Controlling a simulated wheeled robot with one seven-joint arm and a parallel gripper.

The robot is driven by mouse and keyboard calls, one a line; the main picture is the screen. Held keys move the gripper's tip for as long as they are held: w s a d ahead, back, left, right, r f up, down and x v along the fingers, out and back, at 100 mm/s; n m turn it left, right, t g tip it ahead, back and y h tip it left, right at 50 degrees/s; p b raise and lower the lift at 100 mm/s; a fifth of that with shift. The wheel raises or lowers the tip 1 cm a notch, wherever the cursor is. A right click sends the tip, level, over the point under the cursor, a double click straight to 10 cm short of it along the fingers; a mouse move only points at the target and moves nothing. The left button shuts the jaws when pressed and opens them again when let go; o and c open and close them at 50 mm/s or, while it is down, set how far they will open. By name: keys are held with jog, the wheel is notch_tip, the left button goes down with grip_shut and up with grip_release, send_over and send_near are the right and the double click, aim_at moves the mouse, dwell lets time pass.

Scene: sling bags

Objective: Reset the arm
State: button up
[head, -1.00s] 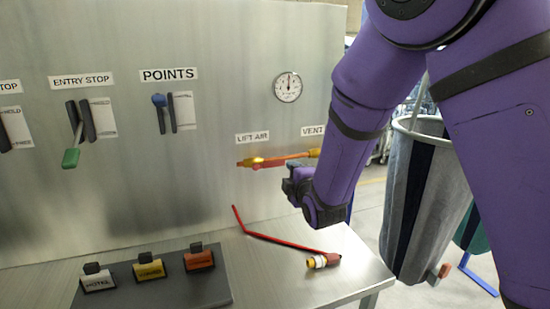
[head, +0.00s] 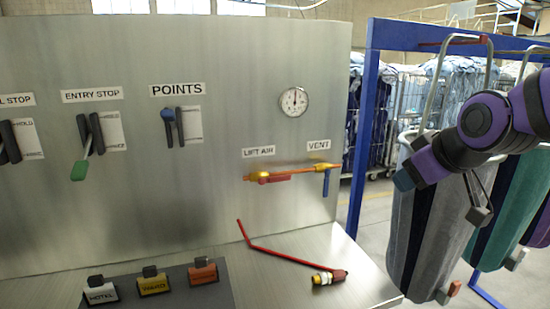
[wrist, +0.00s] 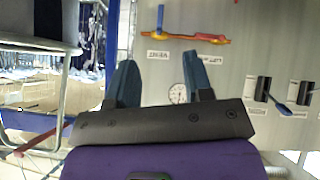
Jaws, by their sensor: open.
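My purple arm is folded at the right of the head view.
The panel (head: 230,120) carries levers, a gauge (head: 294,101), an orange valve line (head: 290,174) and a blue vent handle (head: 326,176). A red rod (head: 275,255) lies on the bench. A blue frame (head: 362,130) and hanging bags stand at the right.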

jog(key=s+d+m+g+h, duration=0.1)
jog(key=s+d+m, duration=0.1)
jog(key=s, duration=0.6)
jog(key=s+d+r+m+g, duration=0.1)
jog(key=s+d+m+g, duration=0.1)
jog(key=s, duration=0.7)
jog(key=shift+d+m+g+h, duration=0.3)
jog(key=shift+d+m+h, duration=0.1)
jog(key=shift+m, duration=0.5)
